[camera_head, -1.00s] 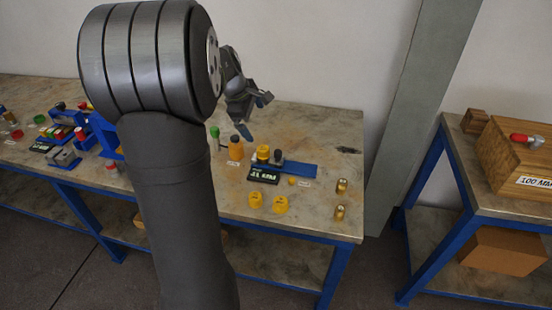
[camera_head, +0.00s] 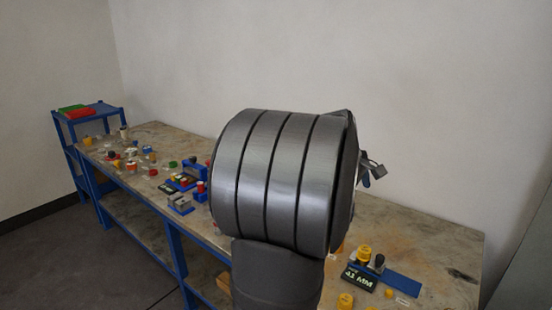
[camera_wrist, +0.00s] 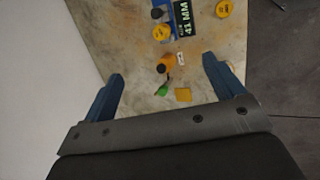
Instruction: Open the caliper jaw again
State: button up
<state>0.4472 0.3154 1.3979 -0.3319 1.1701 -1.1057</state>
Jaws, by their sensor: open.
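The caliper (camera_head: 398,283) is a blue bar lying on the table at the lower right of the head view. Its dark display (camera_head: 358,278) reads 41 MM. A yellow round knob (camera_head: 363,253) and a dark grey knob stand on it. In the wrist view the display (camera_wrist: 188,18) and the yellow knob (camera_wrist: 161,33) show at the top edge, beyond my fingertips. My gripper (camera_wrist: 165,72) is open, its two blue fingers wide apart with nothing between them. In the head view my gripper (camera_head: 370,170) shows only partly behind my arm, above the table.
An orange cylinder (camera_wrist: 166,63), a green item (camera_wrist: 162,90) and a yellow square (camera_wrist: 183,94) lie below the fingers. Yellow pieces (camera_head: 345,300) sit near the table's front. Blue fixtures (camera_head: 183,180) stand further left. A wall runs behind the table.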

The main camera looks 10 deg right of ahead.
jog(key=c, duration=0.7)
jog(key=shift+d+f, duration=0.25)
jog(key=c, duration=0.3)
jog(key=m+t+y, duration=0.3)
jog(key=m+y, duration=0.1)
jog(key=m, duration=0.5)
send_near(382, 258)
jog(key=x, duration=0.9)
jog(key=shift+w+a, duration=0.15)
jog(key=shift+c, duration=0.5)
grip_shut()
